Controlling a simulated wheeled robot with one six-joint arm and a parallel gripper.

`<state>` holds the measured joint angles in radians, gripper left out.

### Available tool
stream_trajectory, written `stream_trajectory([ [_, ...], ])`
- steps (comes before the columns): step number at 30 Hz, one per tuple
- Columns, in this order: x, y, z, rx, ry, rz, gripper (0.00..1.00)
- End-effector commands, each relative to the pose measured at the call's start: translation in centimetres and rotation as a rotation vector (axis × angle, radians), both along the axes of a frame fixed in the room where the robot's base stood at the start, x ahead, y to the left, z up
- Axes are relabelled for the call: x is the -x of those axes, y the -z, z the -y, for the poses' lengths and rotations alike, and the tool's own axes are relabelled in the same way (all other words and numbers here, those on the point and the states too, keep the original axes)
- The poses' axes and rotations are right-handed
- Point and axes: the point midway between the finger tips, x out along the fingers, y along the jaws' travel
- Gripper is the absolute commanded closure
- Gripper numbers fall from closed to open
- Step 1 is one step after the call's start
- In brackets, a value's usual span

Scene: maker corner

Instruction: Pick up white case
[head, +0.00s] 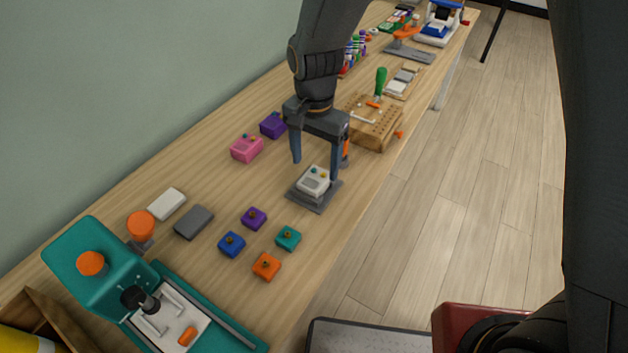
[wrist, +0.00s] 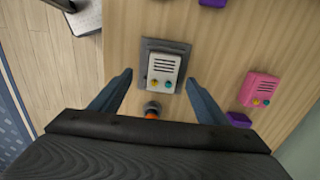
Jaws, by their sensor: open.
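The white case (head: 314,180) is a small box with a slotted grille and colored buttons. It sits on a dark grey square base (head: 309,202) on the wooden bench, and it also shows in the wrist view (wrist: 164,70). My gripper (head: 317,172) is open above the case, with one finger on either side of it in the head view. In the wrist view my fingers (wrist: 158,88) are spread wide on the near side of the case. I see no contact between fingers and case.
A pink case (head: 246,148) and a purple case (head: 272,125) stand to the left. A wooden block with a green-handled tool (head: 375,122) stands behind. Several small colored blocks (head: 266,266) and a teal machine (head: 100,262) are nearer. An orange-tipped item (wrist: 152,110) lies close to the base.

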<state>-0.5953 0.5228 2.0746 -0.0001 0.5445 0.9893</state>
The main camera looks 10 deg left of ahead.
Motion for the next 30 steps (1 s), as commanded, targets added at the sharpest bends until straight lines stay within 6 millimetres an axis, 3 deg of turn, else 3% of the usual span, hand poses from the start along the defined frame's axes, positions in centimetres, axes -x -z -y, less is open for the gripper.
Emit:
stream_trajectory([
  [18,-1.1,5.8,-0.3,0.001,-0.002,-0.001,0.31],
  [28,-1.2,6.2,-0.3,0.000,-0.002,0.000,0.31],
  [30,-1.2,6.2,-0.3,0.000,-0.002,0.000,0.43],
])
